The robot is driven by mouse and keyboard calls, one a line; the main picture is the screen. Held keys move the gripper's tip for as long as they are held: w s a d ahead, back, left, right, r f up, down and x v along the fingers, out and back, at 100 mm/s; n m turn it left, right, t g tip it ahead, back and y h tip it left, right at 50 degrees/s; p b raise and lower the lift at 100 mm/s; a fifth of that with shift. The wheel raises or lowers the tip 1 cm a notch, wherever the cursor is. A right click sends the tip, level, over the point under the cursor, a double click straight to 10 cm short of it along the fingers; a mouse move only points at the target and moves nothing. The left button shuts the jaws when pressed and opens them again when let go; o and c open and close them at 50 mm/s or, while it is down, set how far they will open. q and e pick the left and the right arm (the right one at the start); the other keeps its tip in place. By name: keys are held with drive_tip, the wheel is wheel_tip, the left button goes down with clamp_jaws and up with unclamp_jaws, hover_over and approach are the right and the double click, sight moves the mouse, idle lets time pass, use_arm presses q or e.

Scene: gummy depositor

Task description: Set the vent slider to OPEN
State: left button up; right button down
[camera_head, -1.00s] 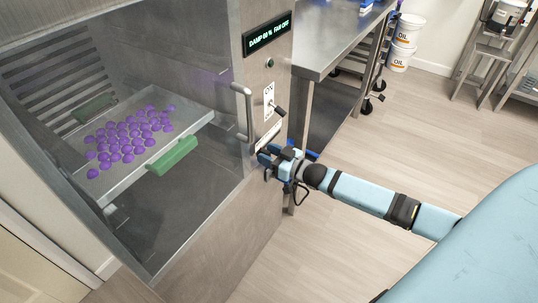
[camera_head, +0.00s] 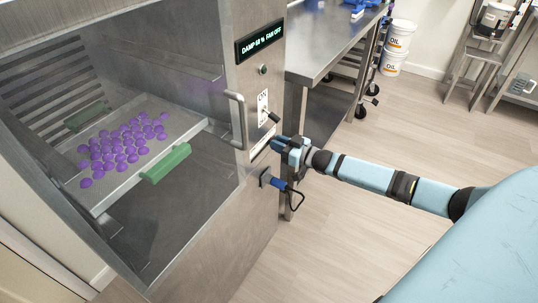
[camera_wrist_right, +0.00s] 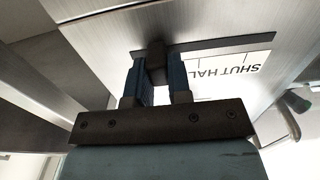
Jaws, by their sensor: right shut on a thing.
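The vent slider is on the front panel of the steel cabinet, beside its white label (camera_head: 262,144). My right gripper (camera_head: 279,143) is at that label, in front of the panel. In the right wrist view its two blue fingers (camera_wrist_right: 160,85) are shut on the dark slider knob (camera_wrist_right: 155,55). The knob stands near the left end of a dark slot (camera_wrist_right: 225,45). The label (camera_wrist_right: 230,72) under the slot shows "SHUT" and part of a second word; the rest is hidden by the gripper. My left gripper is not in view.
A vertical door handle (camera_head: 237,120) and an ON switch (camera_head: 268,112) are close by. A blue plug with a cable (camera_head: 279,184) sits below the gripper. A steel table (camera_head: 330,45) stands behind.

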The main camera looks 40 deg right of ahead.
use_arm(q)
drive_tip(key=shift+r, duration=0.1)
use_arm(e)
drive_tip(key=shift+w+d+r, duration=0.1)
drive_tip(key=shift+w+d, duration=0.15)
drive_tip(key=shift+d, duration=0.4)
drive_tip(key=c, duration=1)
unclamp_jaws()
drive_tip(key=shift+c, duration=0.2)
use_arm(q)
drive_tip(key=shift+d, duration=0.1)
use_arm(e)
drive_tip(key=shift+s, duration=0.25)
use_arm(q)
drive_tip(key=p, duration=0.2)
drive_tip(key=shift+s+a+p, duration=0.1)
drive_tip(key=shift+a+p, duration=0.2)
use_arm(e)
drive_tip(key=v, duration=1.3)
drive_tip(key=shift+d, duration=0.2)
